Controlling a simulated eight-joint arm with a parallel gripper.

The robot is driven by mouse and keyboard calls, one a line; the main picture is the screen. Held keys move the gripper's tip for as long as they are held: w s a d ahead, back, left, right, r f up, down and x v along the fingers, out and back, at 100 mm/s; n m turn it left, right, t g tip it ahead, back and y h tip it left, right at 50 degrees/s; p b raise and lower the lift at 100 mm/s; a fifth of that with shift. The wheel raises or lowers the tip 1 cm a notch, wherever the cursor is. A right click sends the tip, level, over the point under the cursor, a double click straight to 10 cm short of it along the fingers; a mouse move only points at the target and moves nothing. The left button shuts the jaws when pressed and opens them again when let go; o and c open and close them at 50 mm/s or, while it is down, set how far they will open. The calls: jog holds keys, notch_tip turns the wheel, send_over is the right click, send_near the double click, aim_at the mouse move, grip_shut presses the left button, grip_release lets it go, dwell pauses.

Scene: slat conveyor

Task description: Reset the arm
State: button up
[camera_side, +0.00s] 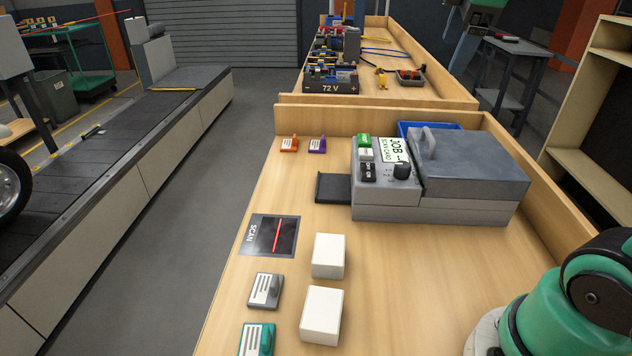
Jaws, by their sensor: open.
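My gripper (468,48) shows only in part at the top edge, right of centre. A grey-blue finger hangs down below a green and dark wrist part that is cut off by the frame. It is open, and I see nothing held in it. It appears high up, clear of the items on the near bench. My green arm base with a dark joint is at the lower right. The arm between base and gripper is out of view.
The wooden bench (400,300) carries a grey job-card box (470,165), two white blocks (328,255), a scan pad (262,236), and several tagged cards. A battery crate (330,82) stands behind. A slat conveyor (110,165) runs at left.

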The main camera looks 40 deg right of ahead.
jog(key=shift+s+d+r+n, duration=0.4)
jog(key=shift+s+r, duration=0.05)
jog(key=shift+r, duration=0.25)
jog(key=w+a+f+m+t+y, duration=0.1)
jog(key=a+f+m, duration=0.3)
jog(key=f, duration=0.5)
jog(key=w+a+f+m+t+y, duration=0.1)
jog(key=a+f+m+t+y, duration=0.1)
jog(key=a+f+m, duration=0.3)
notch_tip(320, 180, down, 4)
jog(key=shift+w+a+f+t, duration=0.15)
jog(key=shift+a+f+t, duration=0.15)
jog(key=shift+a, duration=0.6)
